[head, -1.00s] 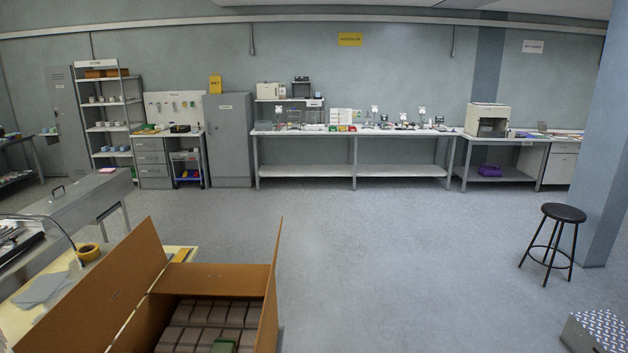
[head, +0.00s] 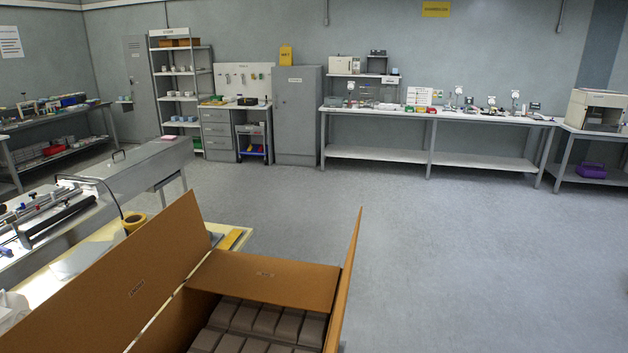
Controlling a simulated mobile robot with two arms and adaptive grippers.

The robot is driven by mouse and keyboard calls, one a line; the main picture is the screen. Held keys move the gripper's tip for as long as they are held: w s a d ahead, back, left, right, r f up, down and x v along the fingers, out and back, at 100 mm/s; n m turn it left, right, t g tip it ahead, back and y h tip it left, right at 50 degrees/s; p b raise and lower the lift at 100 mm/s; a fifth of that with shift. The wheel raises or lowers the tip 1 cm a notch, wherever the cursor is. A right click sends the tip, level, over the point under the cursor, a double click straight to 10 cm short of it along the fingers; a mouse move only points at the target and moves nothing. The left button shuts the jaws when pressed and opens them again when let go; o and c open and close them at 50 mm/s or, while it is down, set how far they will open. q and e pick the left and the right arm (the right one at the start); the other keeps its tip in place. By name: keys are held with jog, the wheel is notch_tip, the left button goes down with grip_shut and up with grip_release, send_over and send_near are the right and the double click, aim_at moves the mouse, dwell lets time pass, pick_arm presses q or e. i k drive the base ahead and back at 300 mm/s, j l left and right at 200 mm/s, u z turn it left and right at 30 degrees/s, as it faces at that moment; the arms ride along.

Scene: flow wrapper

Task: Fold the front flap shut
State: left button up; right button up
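An open brown cardboard carton stands at the bottom of the head view, its near end cut off by the frame. Rows of grey-brown blocks (head: 262,322) lie inside. The large left flap (head: 140,278) stands up and leans outward, with a small printed label. The right flap (head: 346,275) stands nearly upright, seen almost edge-on. No near flap shows, and I cannot tell which flap is the front one. Neither of my grippers is in view.
A bench with a metal machine (head: 135,178) and a yellow tape roll (head: 134,222) stands to the left of the carton. A long workbench (head: 430,118), grey cabinet (head: 297,115) and shelving (head: 180,90) line the back wall. The floor (head: 450,240) to the right is clear.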

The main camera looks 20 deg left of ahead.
aim_at(103, 309)
jog(key=u, duration=0.95)
